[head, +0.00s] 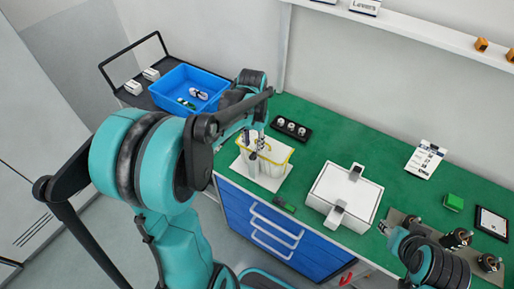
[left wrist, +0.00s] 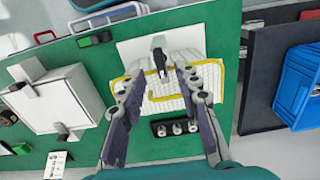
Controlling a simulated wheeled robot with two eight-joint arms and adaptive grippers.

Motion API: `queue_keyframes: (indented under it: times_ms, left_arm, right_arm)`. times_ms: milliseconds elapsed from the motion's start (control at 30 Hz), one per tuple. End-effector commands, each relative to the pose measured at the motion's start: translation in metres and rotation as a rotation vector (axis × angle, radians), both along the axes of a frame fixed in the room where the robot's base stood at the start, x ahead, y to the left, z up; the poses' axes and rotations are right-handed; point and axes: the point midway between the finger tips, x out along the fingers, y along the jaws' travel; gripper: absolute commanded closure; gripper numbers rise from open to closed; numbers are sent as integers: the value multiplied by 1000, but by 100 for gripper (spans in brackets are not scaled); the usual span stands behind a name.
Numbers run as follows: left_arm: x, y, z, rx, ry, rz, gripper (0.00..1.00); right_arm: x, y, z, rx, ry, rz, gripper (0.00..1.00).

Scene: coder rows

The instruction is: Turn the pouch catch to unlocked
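The pouch is quilted, pale, with yellow trim (head: 279,152); it stands on a white plate on the green bench. It also shows in the left wrist view (left wrist: 165,105). Its catch (left wrist: 159,60), a grey and black piece, stands at the pouch's edge in the left wrist view. My left gripper (left wrist: 161,72) is open, with its two fingers apart on either side of the catch; I cannot tell whether they touch it. In the head view the left gripper (head: 256,140) is over the pouch, partly hidden by my arm. My right arm shows at the lower right; its fingers are not clear.
A white box with grey clasps (head: 326,187) stands right of the pouch. A black holder with several round pieces (head: 291,128) lies behind it. A blue bin (head: 172,84) is on a cart at left. A small dark green-ended item (head: 284,204) lies near the front edge.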

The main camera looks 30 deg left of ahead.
Motion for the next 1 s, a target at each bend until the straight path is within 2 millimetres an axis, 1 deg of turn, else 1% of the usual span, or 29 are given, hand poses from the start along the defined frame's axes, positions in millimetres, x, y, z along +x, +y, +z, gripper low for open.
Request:
queue_keyframes:
  times_ms: [33,100,233,367,600,633,733,1000]
  left_arm:
    - [0,0,-11,0,-1,0,67]
    - [0,0,-22,0,-1,0,67]
    - [0,0,-37,0,-1,0,67]
    - [0,0,-43,0,-1,0,67]
    - [0,0,-43,0,-1,0,67]
    - [0,0,-43,0,-1,0,72]
    - [0,0,-43,0,-2,0,99]
    - [0,0,-43,0,-1,4,100]
  right_arm:
    - [0,0,-4,0,0,0,60]
    - [0,0,-7,0,0,0,60]
    - [0,0,-10,0,0,0,60]
    - [0,0,-11,0,0,0,60]
    - [0,0,-10,0,0,0,60]
    - [0,0,-10,0,0,0,60]
    - [0,0,-10,0,0,0,60]
    - [0,0,-10,0,0,0,60]
